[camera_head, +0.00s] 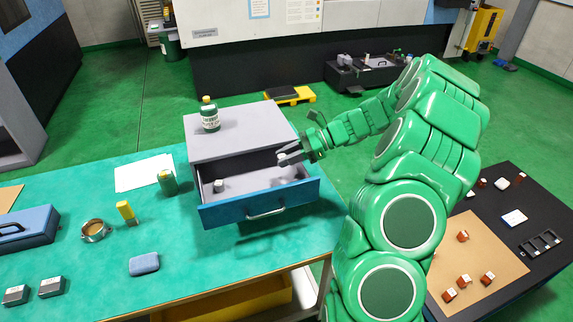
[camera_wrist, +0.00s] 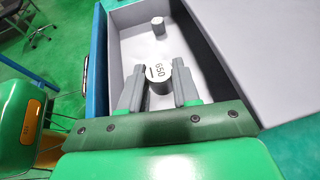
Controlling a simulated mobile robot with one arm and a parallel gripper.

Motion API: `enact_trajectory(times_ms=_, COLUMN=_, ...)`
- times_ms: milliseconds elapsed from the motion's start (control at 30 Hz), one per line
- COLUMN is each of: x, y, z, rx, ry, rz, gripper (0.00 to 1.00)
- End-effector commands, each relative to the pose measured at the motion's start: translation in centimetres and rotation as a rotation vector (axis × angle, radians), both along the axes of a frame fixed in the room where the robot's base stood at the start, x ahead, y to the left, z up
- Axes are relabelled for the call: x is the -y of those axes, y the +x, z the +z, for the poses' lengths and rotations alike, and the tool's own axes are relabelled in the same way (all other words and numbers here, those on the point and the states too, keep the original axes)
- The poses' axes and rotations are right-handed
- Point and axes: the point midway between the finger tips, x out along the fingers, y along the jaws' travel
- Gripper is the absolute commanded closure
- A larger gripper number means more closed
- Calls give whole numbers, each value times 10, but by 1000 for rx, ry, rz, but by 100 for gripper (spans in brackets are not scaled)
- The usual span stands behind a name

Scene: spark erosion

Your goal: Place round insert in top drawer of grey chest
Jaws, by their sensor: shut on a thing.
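The grey chest (camera_head: 236,132) stands on the green-topped bench with its drawer (camera_head: 225,215) pulled open under the top panel. The drawer has a blue front and a grey inside; it also shows in the wrist view (camera_wrist: 120,32). My gripper (camera_head: 284,157) is over the right part of the open drawer. In the wrist view my gripper (camera_wrist: 158,75) is shut on a round insert (camera_wrist: 158,71), a grey cylinder marked "650". I cannot tell whether the insert touches the drawer floor. A smaller round piece (camera_wrist: 158,25) stands in the drawer; it also shows in the head view (camera_head: 218,186).
A green bottle (camera_head: 210,115) stands on the chest. A green container (camera_head: 167,182), yellow piece (camera_head: 126,211), metal ring (camera_head: 95,230) and blue case (camera_head: 144,263) are on the bench. A dark table with several small reddish blocks (camera_head: 463,236) is at the right.

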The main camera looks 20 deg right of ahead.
Motion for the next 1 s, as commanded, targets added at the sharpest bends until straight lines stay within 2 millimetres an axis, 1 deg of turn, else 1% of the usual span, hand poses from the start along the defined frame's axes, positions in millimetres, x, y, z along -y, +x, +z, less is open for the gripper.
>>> enact_trajectory(times_ms=200, x=1, y=6, z=-8, rx=-1, ry=0, rz=0, gripper=100)
enact_trajectory(times_ms=400, x=1, y=6, z=-32, rx=-2, ry=2, rz=-1, gripper=100)
enact_trajectory(times_ms=467, x=1, y=6, z=-36, rx=-1, ry=1, rz=0, gripper=100)
enact_trajectory(times_ms=767, x=1, y=6, z=-37, rx=0, ry=0, rz=-1, gripper=100)
enact_trajectory(times_ms=1000, x=1, y=6, z=-43, rx=0, ry=0, rz=0, gripper=100)
